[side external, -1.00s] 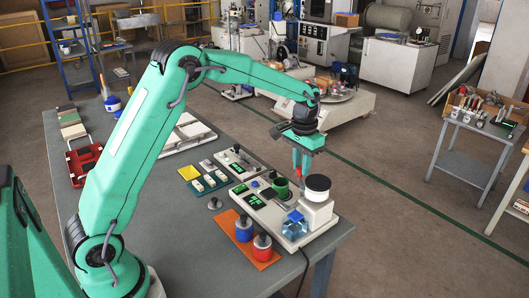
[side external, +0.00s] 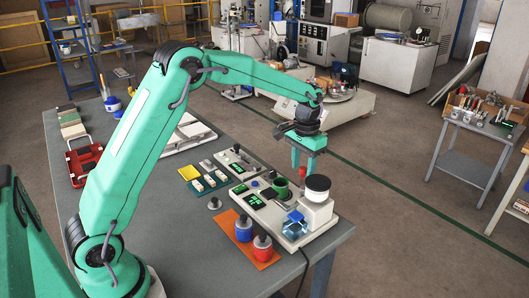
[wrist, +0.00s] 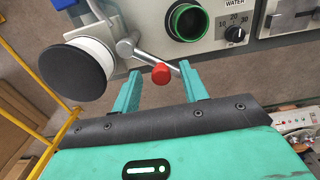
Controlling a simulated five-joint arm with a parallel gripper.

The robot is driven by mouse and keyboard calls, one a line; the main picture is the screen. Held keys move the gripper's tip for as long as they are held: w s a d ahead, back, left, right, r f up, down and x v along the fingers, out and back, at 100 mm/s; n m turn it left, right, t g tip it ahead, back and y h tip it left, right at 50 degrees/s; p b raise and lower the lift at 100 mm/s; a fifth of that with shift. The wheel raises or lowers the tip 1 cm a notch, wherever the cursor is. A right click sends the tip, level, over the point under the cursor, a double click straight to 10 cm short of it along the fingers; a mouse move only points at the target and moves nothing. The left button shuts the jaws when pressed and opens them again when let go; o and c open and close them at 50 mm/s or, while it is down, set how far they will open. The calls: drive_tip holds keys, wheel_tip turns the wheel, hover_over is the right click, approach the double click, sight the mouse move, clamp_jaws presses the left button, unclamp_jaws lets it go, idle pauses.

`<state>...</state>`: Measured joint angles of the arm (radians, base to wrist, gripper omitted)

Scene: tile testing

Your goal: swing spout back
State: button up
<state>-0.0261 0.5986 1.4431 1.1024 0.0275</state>
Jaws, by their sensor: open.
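The spout (wrist: 143,53) is a bare metal arm with a red tip (wrist: 160,74) in the wrist view. It runs from beside a white cylinder with a black lid (wrist: 73,72) towards the right. In the side view my gripper (side external: 303,170) points down close to the cup (side external: 281,187) and the black-lidded cylinder (side external: 317,184).
The grey device (side external: 283,238) stands near the table's right edge, with a blue clear block (side external: 294,226) on it. Red (side external: 262,246) and blue (side external: 243,230) pots stand on an orange mat (side external: 262,263). A second device (side external: 238,162) stands behind. The table's left front is mostly clear.

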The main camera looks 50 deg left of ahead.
sight(302, 169)
drive_tip(key=shift+r, duration=3)
drive_tip(key=shift+s+r, duration=0.25)
drive_tip(key=shift+r, duration=0.1)
drive_tip(key=s+r+t, duration=0.1)
drive_tip(key=s+r, duration=0.3)
drive_tip(key=s, duration=0.3)
drive_tip(key=s+r+t, duration=0.2)
drive_tip(key=s+r, duration=0.3)
drive_tip(key=s, duration=0.3)
drive_tip(key=s+d+f+t, duration=0.1)
drive_tip(key=s+f+t, duration=0.1)
drive_tip(key=s, duration=1.2)
drive_tip(key=shift+d+f, duration=0.2)
drive_tip(key=shift+f, duration=0.1)
drive_tip(key=shift+s+f+t, duration=0.3)
drive_tip(key=shift+s+f, duration=0.05)
drive_tip(key=shift+s, duration=0.25)
